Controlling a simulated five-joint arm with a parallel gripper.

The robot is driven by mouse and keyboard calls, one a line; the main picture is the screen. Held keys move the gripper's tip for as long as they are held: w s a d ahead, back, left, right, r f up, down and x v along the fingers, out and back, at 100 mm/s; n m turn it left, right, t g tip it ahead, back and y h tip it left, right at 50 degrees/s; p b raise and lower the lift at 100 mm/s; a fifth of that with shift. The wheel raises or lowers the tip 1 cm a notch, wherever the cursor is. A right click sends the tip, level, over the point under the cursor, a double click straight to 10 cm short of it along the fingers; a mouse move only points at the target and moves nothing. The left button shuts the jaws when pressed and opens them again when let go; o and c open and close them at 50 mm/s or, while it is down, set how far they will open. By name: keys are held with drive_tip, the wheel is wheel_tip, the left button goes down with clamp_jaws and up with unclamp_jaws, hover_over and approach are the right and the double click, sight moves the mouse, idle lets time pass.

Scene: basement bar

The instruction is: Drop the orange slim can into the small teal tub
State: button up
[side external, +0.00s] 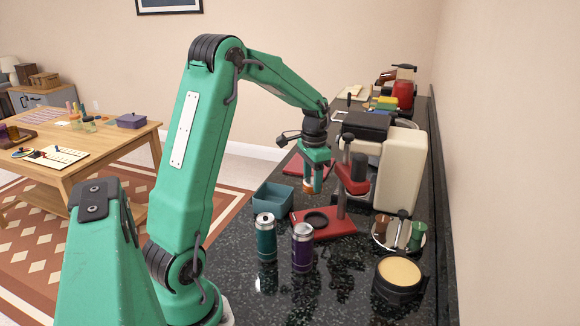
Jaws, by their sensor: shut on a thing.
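My gripper (314,184) points down over the black counter, shut on the orange slim can (309,188). Only a small orange part of the can shows between and below the fingers; the rest is hidden. The small teal tub (272,200) stands on the counter to the left of the gripper and nearer the camera. The can appears to the right of the tub, apart from its rim. I cannot tell exactly how high the can is.
A red press stand (334,224) is close to the right of the gripper. A teal tumbler (266,240) and a purple tumbler (302,248) stand in front. A cream machine (400,170), a round rack of cups (398,238) and a black tub (398,280) fill the right side.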

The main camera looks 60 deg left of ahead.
drive_tip(key=s+a, duration=0.7)
drive_tip(key=a, duration=0.3)
drive_tip(key=shift+a+f, duration=0.35)
drive_tip(key=shift+f, duration=0.05)
drive_tip(key=shift+f, duration=0.1)
drive_tip(key=shift+f, duration=2.9)
drive_tip(key=o, duration=1.1)
drive_tip(key=shift+r, duration=0.1)
